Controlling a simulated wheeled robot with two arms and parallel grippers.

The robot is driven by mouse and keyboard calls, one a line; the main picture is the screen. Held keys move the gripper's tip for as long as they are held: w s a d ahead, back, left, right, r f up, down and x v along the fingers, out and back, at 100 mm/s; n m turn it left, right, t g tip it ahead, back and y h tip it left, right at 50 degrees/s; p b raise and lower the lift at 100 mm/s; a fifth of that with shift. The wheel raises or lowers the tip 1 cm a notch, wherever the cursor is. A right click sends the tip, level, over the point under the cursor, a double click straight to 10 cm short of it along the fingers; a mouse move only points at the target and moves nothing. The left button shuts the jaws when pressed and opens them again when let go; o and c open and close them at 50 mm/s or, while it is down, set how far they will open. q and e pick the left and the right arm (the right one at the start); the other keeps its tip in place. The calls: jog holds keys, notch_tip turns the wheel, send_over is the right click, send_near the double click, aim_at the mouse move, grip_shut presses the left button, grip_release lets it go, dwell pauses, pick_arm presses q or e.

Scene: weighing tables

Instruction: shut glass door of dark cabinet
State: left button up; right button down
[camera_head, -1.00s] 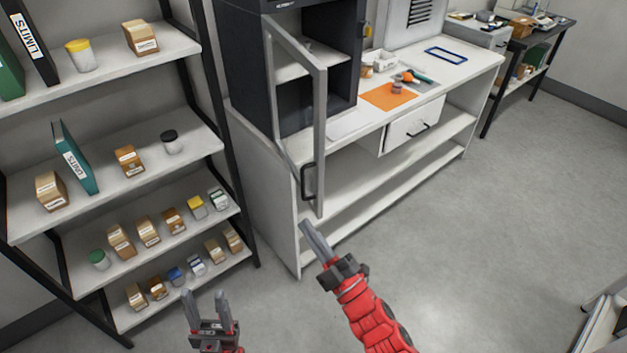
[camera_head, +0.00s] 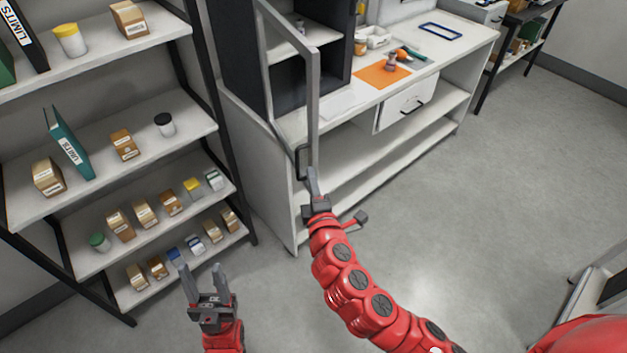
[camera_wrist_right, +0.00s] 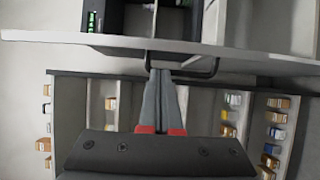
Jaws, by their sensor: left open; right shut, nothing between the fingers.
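The dark cabinet (camera_head: 234,62) stands on the white bench, and its glass door (camera_head: 313,95) stands open, swung out towards me. The door's dark handle (camera_head: 302,162) is low on its free edge; it also shows in the right wrist view (camera_wrist_right: 210,68). My right gripper (camera_head: 312,172) is shut and empty, its fingertips right at the handle and the door's lower corner. In the right wrist view the fingertips (camera_wrist_right: 160,74) overlap the handle's opening; I cannot tell whether they touch. My left gripper (camera_head: 205,270) is open and empty, low in front of the shelf rack.
A shelf rack (camera_head: 120,142) with boxes, jars and binders stands at the left. The white bench (camera_head: 345,115) holds an orange mat (camera_head: 381,76) and small items. Grey floor (camera_head: 480,190) is clear at the right.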

aim_at(308, 161)
jog(key=shift+w+a+p, duration=0.2)
jog(key=shift+w+p, duration=0.2)
jog(key=shift+w, duration=1.05)
jog(key=shift+w+a+p, duration=0.15)
jog(key=shift+w+p, duration=0.2)
jog(key=shift+w, duration=1.1)
